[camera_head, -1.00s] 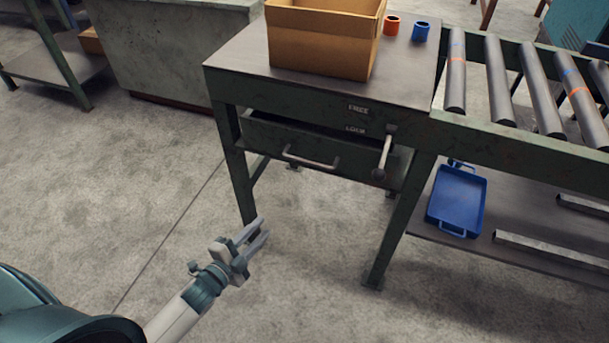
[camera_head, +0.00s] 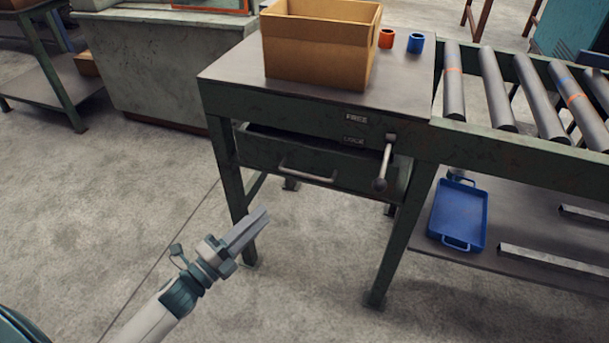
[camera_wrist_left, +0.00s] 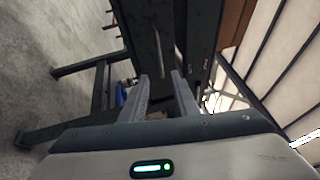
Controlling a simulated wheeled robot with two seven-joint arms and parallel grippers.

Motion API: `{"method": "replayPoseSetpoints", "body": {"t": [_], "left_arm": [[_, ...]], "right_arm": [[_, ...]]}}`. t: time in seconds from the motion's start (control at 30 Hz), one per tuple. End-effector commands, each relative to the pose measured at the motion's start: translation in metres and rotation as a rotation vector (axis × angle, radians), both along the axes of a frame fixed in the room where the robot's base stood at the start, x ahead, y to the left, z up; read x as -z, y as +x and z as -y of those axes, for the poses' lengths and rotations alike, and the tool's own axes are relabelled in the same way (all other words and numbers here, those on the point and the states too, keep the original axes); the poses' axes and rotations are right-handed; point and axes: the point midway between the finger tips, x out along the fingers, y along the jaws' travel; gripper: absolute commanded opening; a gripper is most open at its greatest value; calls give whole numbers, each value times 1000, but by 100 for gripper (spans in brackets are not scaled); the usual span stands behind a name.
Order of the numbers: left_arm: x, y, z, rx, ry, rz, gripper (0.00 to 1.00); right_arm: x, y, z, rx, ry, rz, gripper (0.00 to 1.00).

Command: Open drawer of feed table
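The feed table (camera_head: 225,75) is dark green with a grey top. Its drawer (camera_head: 345,180) has a curved metal handle (camera_head: 307,174); a dark gap shows above the drawer front, which seems to stand slightly out. A lever (camera_head: 384,165) with a round knob hangs down at the drawer's right, beside FREE and LOCK labels. My left gripper (camera_head: 263,216) is empty, left of and below the handle, clear of it. In the left wrist view its fingers (camera_wrist_left: 160,82) are apart, with the handle (camera_wrist_left: 160,55) ahead beyond them. My right gripper is not in view.
A cardboard box (camera_head: 318,55), an orange cup (camera_head: 387,38) and a blue cup (camera_head: 415,43) stand on the table. A roller conveyor (camera_head: 515,140) adjoins it on the right, with a blue tray (camera_head: 459,214) on the shelf below. The floor in front is clear.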

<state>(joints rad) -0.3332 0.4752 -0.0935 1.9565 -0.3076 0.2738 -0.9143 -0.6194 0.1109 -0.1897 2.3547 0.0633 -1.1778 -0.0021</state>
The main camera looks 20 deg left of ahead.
Motion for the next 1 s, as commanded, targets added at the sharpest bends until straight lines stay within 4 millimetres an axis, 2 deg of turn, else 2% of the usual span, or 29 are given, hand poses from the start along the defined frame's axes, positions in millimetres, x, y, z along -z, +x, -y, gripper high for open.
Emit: {"method": "replayPoseSetpoints", "body": {"t": [0.27,1.0], "left_arm": [[-7,28,13,1,-2,1,28],[-27,132,62,1,-2,0,28]], "right_arm": [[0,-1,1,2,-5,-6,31],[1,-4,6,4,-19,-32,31]]}}
